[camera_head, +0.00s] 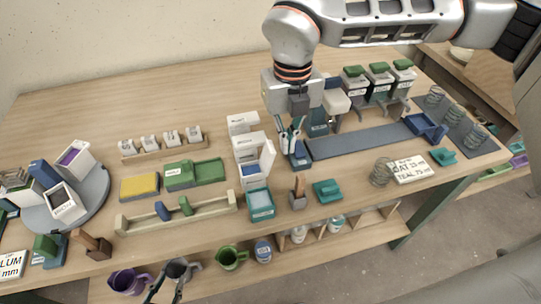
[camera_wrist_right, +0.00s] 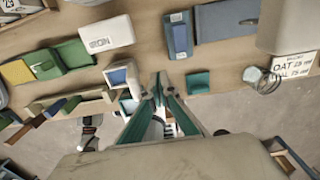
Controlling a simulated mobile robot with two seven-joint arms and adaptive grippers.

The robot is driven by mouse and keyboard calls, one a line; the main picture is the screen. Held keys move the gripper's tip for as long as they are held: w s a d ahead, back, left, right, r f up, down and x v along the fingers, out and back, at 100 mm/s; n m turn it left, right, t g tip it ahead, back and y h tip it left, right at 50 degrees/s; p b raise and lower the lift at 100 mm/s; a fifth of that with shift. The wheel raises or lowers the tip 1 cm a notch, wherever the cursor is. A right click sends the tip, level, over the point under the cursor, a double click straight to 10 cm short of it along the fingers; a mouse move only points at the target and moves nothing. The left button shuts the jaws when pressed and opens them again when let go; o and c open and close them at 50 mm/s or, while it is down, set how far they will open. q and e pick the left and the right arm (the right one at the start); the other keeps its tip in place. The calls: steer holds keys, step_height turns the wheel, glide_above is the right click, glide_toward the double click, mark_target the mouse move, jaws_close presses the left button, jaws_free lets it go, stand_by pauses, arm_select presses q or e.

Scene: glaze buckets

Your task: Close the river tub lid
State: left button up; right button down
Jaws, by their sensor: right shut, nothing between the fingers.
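An open white tub (camera_head: 250,170) with blue inside stands mid-table, its white lid (camera_head: 267,157) raised on its right side. I take it as the river tub, but its label is too small to read. In the right wrist view the tub (camera_wrist_right: 119,75) and its upright lid (camera_wrist_right: 133,80) are left of the fingers. My right gripper (camera_head: 291,148) is shut and empty, fingers pointing down, just right of the lid; the wrist view shows its fingertips (camera_wrist_right: 160,78) together. Whether they touch the lid is unclear. My left gripper (camera_head: 172,274) is low in the head view, fingers apart, in front of the table.
A closed white tub labelled IRON (camera_wrist_right: 108,35) stands behind the open one. A teal tray (camera_head: 261,206) and a wooden block holder (camera_head: 298,196) are in front. A blue-grey strip (camera_head: 360,139) lies to the right. A turntable (camera_head: 95,205) with several tubs stands left.

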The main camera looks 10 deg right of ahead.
steer(key=shift+f, duration=0.6)
steer(key=shift+a, duration=0.2)
